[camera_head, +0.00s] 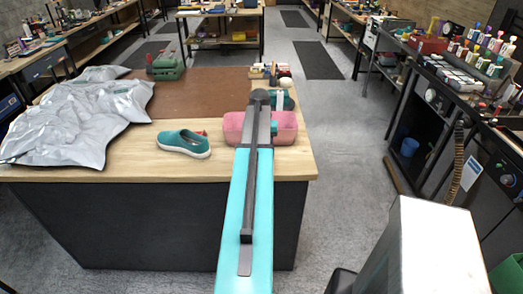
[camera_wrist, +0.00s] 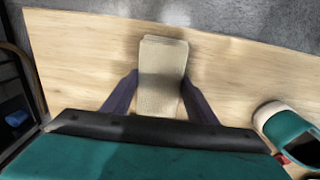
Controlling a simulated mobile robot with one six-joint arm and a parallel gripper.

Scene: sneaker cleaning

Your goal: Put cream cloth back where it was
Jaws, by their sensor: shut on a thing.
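The cream cloth (camera_wrist: 162,62) shows in the wrist view as a folded, textured stack with layered edges. My gripper (camera_wrist: 160,88) has a dark finger on each side of it and is shut on it. The cloth is over the light wooden tabletop (camera_wrist: 85,60); I cannot tell whether it touches the wood. In the head view my arm hides the cloth and most of the gripper.
A teal sneaker (camera_head: 184,143) stands on the wooden table (camera_head: 110,165); part of it shows in the wrist view (camera_wrist: 290,130). A crumpled silver sheet (camera_head: 75,120) covers the table's left side.

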